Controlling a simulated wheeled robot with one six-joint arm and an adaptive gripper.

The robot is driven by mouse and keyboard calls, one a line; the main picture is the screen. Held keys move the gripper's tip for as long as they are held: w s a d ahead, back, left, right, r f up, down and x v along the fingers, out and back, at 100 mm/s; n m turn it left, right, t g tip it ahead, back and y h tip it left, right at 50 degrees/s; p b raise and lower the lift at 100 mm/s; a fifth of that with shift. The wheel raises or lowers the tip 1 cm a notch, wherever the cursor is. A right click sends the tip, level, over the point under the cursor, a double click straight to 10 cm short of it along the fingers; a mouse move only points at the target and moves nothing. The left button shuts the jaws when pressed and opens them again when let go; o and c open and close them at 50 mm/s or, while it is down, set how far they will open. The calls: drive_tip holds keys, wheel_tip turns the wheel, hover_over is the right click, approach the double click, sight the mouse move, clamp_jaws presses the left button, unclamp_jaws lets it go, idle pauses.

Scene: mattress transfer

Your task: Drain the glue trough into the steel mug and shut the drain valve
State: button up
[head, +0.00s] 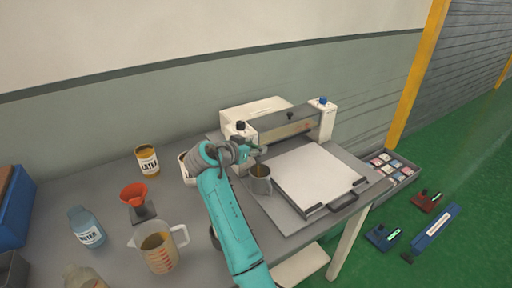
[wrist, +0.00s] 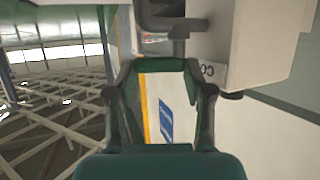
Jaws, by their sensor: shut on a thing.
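The steel mug (head: 261,186) stands upright at the left front of the white machine, with brownish contents showing inside its rim. The glue trough (head: 290,128) runs between the machine's white end housings. My gripper (head: 252,151) is at the left housing, just above and behind the mug. It seems shut on the drain valve's handle, of which a small green part shows; the grip itself is mostly hidden. In the wrist view my gripper (wrist: 165,65) shows both fingers bent inward, beside a dark grey bent part and the white housing.
A white platen (head: 318,178) with a dark handle lies right of the mug. A tray of small packs (head: 391,167) is beyond the right edge.

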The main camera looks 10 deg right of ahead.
drive_tip(key=shift+w+a+f+m+g+h, duration=0.1)
drive_tip(key=shift+a+m+g+h, duration=0.15)
drive_tip(key=shift+m+g+h, duration=0.65)
drive_tip(key=shift+w+a+m+g+h, duration=0.1)
drive_tip(key=shift+a+m+g+h, duration=0.2)
drive_tip(key=shift+m+g, duration=1.05)
drive_tip(key=shift+s, duration=0.1)
drive_tip(key=o, duration=1.2)
drive_tip(key=shift+d, duration=0.1)
drive_tip(key=shift+c, duration=0.2)
drive_tip(key=shift+n, duration=0.25)
